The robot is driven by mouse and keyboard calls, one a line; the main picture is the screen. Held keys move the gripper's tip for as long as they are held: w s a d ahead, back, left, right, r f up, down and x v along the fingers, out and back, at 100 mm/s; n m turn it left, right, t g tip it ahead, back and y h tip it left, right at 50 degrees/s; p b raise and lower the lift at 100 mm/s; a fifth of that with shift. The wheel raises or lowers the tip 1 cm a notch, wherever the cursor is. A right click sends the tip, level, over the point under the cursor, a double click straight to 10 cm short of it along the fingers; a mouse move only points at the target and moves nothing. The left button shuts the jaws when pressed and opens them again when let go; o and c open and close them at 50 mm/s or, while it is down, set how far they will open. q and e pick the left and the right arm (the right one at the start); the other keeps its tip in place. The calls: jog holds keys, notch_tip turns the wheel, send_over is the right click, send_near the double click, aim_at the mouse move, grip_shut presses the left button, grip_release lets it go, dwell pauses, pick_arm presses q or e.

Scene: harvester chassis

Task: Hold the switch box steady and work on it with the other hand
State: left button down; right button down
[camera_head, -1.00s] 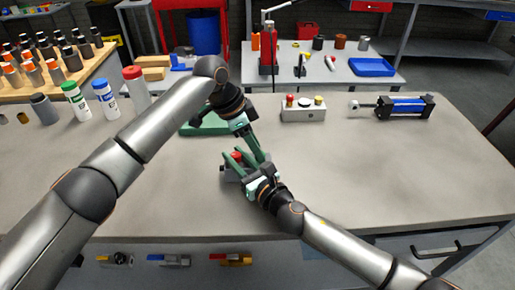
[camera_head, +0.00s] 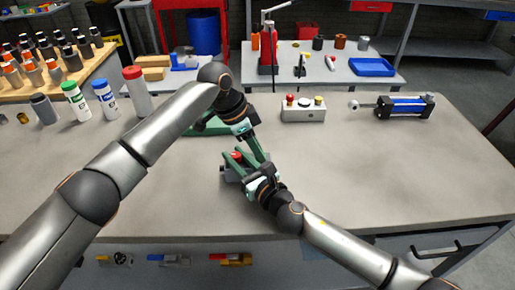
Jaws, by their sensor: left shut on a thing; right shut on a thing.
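The switch box (camera_head: 231,174) is a small grey box with a red knob (camera_head: 237,155) on top, near the middle of the bench; the grippers hide much of it. My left gripper (camera_head: 262,157) reaches down from behind, its green fingers shut at the box's right side, apparently on the box; the contact is hidden. My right gripper (camera_head: 238,159) comes in from the front right, its green fingers either side of the red knob and seemingly shut on it.
A second box with several buttons (camera_head: 303,114) and a blue cylinder (camera_head: 405,106) sit further back. A green object (camera_head: 208,127) lies behind my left gripper. Bottles (camera_head: 76,102) stand at left. The bench's right side (camera_head: 400,180) is clear.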

pick_arm(q)
jog(key=shift+n, duration=0.4)
jog(key=n, duration=0.1)
jog(key=n+t, duration=0.1)
jog(key=n, duration=0.1)
jog(key=shift+s+d+t+y, duration=0.1)
jog(key=shift+s+t+y, duration=0.05)
jog(key=shift+t+y, duration=0.15)
jog(key=shift+n+t+y, duration=0.4)
jog(key=shift+n+t, duration=0.1)
jog(key=shift+n, duration=1.3)
jog(key=c, duration=0.9)
grip_release()
jog(key=shift+r, duration=0.1)
jog(key=v, duration=1.2)
